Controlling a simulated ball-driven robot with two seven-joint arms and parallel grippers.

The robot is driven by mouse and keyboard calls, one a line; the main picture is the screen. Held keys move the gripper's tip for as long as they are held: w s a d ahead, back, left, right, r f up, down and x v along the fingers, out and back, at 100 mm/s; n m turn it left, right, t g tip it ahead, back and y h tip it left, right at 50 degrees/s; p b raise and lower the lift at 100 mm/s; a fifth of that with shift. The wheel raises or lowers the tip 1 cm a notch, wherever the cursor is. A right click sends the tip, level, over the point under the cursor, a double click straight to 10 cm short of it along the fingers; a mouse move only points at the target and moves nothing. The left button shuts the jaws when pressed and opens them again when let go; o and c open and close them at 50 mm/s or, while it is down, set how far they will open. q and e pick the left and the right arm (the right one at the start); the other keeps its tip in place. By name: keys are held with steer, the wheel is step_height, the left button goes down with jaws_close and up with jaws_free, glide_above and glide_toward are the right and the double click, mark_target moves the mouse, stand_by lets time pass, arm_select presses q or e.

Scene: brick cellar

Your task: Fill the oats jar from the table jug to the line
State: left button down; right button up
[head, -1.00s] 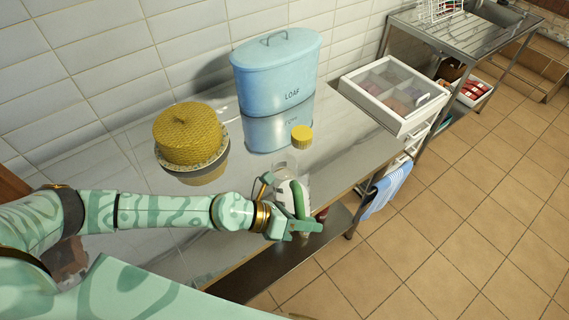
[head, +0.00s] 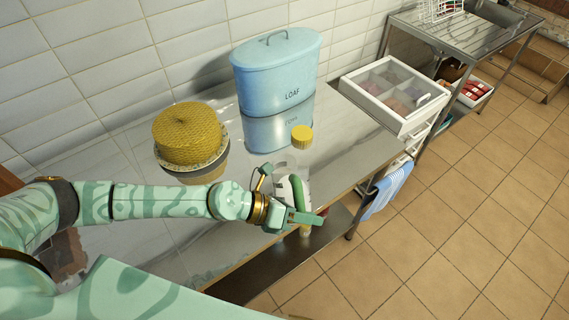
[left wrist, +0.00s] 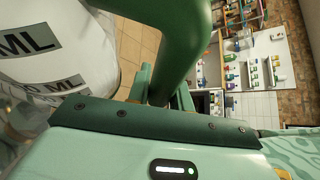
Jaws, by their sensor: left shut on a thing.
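My left gripper (head: 294,212) is shut on the green handle of the jug (head: 293,190), over the front edge of the table. In the left wrist view the jug (left wrist: 75,45) is a white vessel with grey ML labels, and its thick green handle (left wrist: 180,45) runs between the fingers. A clear, see-through shape (head: 285,166) shows just behind the jug; I cannot tell whether it is the oats jar. The jug and gripper hide much there, and no fill line can be made out. A yellow lid-like cylinder (head: 302,137) stands behind. My right gripper is not in view.
A blue LOAF bin (head: 277,75) and a yellow woven dome on a plate (head: 189,135) stand at the back of the glossy table (head: 345,140). A white divided box (head: 393,93) is at the right. The tiled floor beyond is open.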

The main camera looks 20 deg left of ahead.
arm_select(q)
steer(key=shift+w+a+r+n+g+h+b, duration=0.15)
steer(key=shift+w+r+n+b, duration=0.1)
steer(key=shift+r, duration=0.35)
steer(key=shift+w+r+n+g+h+b, duration=0.15)
steer(key=shift+r+n+b, duration=0.1)
steer(key=shift+r, duration=0.35)
steer(key=shift+w+a+r+n+g+h+b, duration=0.1)
steer(key=shift+w+r+n+g+h+b, duration=0.15)
steer(key=shift+r, duration=0.25)
steer(key=shift+w+a+r+n+b, duration=0.15)
steer(key=shift+w+r+n+b, duration=0.05)
steer(key=shift+r+b, duration=0.25)
steer(key=shift+w+a+r+n+g+h+b, duration=0.15)
steer(key=shift+w+r+n+b, duration=0.1)
steer(key=shift+r, duration=0.3)
stand_by(2.0)
steer(key=shift+s, duration=0.1)
